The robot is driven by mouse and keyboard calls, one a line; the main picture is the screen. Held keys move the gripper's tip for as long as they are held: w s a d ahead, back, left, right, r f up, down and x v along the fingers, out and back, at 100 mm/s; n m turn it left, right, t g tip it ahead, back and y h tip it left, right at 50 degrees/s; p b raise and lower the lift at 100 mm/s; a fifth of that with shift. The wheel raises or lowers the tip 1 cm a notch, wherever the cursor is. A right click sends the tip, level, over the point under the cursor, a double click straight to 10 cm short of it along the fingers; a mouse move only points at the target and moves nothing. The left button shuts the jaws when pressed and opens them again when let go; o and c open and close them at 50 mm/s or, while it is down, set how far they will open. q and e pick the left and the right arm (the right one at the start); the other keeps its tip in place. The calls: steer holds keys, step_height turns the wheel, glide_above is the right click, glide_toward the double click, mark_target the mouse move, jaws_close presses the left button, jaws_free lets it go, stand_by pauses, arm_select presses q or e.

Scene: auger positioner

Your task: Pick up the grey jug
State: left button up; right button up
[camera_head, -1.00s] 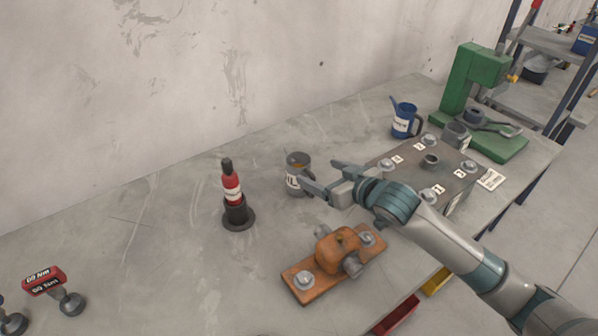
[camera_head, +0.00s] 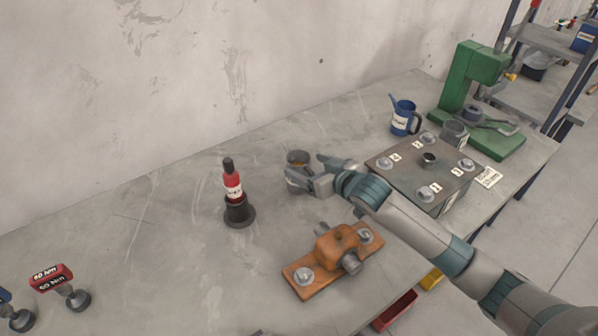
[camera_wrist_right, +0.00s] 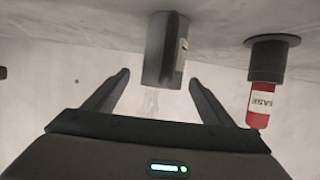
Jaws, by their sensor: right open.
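The grey jug (camera_head: 297,157) stands upright on the grey bench, left of the metal block and right of the red tube. It has a pale label, and something brownish shows inside its mouth. My right gripper (camera_head: 306,180) is at the jug, its open fingers covering the jug's lower part in the head view. In the right wrist view, which looks upside down, the jug (camera_wrist_right: 164,50) sits between and just beyond the tips of my open right gripper (camera_wrist_right: 159,79). Contact is not visible. My left gripper is not seen.
A red tube in a black stand (camera_head: 234,192) is close left of the jug; it also shows in the wrist view (camera_wrist_right: 265,100). An orange fixture (camera_head: 330,262) lies in front. A metal block (camera_head: 440,180), a blue jug (camera_head: 404,117) and a green press (camera_head: 465,80) stand right.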

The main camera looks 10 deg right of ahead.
mark_target(299, 158)
steer(key=p+x, duration=0.1)
steer(key=x, duration=0.2)
steer(key=shift+w+a+f+p, duration=0.1)
steer(key=shift+w+a+p, duration=0.05)
steer(key=shift+a+p, duration=0.2)
steer(key=shift+w+a+f, duration=0.15)
steer(key=shift+w+f, duration=0.2)
steer(key=shift+w, duration=0.05)
steer(key=shift+c, duration=0.4)
steer(key=shift+r, duration=0.1)
steer(key=c, duration=1.4)
steer(key=shift+r, duration=0.15)
step_height(299, 158, up, 4)
steer(key=shift+f+b, duration=0.2)
steer(key=shift+b, duration=0.75)
steer(key=shift+w+d+r+b, duration=0.75)
steer(key=shift+w+d+r, duration=0.45)
steer(key=shift+d, duration=0.4)
steer(key=shift+w+d+r+b, duration=0.75)
steer(key=shift+w+d+r, duration=0.4)
steer(key=shift+d, duration=0.45)
steer(key=shift+w+d+r+b, duration=0.75)
steer(key=shift+w+d+r, duration=0.4)
steer(key=shift+d, duration=0.45)
